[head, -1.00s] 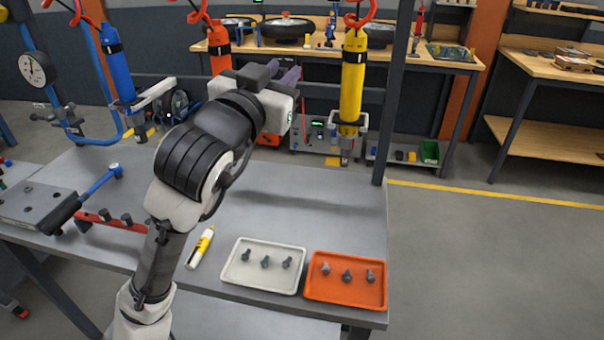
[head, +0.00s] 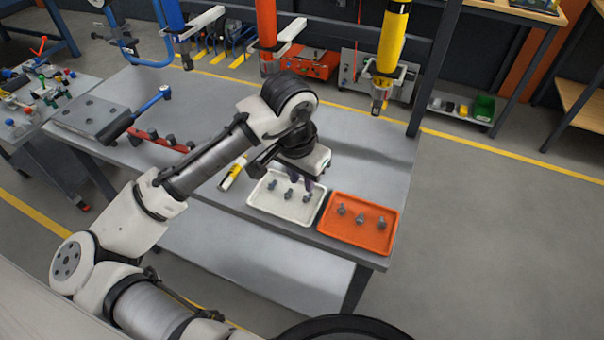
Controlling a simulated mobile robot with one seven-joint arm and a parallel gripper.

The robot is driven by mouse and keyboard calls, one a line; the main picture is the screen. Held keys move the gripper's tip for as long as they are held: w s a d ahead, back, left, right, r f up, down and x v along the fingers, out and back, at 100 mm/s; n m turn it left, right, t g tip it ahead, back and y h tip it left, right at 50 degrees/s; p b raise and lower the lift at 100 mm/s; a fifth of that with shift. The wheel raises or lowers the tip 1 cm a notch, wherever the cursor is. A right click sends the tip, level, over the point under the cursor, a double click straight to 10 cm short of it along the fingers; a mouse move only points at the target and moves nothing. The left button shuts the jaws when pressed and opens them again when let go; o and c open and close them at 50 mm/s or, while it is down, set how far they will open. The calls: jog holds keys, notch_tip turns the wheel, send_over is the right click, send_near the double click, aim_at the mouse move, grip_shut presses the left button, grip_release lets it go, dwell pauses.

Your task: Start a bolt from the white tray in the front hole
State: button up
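The white tray (head: 262,205) lies near the front edge of the grey table and holds three dark bolts, the middle one (head: 289,194) among them. My gripper (head: 301,181) points down just above the back right part of this tray. Its two dark fingers look apart, with nothing seen between them. Whether they touch a bolt cannot be told. A grey metal plate (head: 82,117) with dark holes lies at the table's left end, a blue-handled tool (head: 150,103) beside it. The holes are small in this view.
An orange tray (head: 340,237) with three bolts stands right of the white one. A yellow-and-white marker (head: 233,172) lies left of it. A red rack (head: 160,141) is farther left. Orange (head: 267,25) and yellow (head: 392,38) tools hang over the back edge.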

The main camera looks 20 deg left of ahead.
aim_at(305, 198)
jog(key=shift+w+d+f+b, duration=0.1)
jog(key=shift+w+f+b, duration=0.1)
jog(key=shift+f+b, duration=0.8)
jog(key=shift+w+f+b, duration=0.2)
jog(key=shift+f+b, duration=0.45)
jog(key=shift+f, duration=0.7)
jog(key=shift+w+d+f+b, duration=0.1)
jog(key=shift+w+f+b, duration=0.1)
jog(key=shift+f+b, duration=0.8)
jog(key=shift+f, duration=0.2)
grip_shut()
jog(key=shift+r+p, duration=2.45)
jog(key=shift+r, duration=0.15)
jog(key=shift+f, duration=0.1)
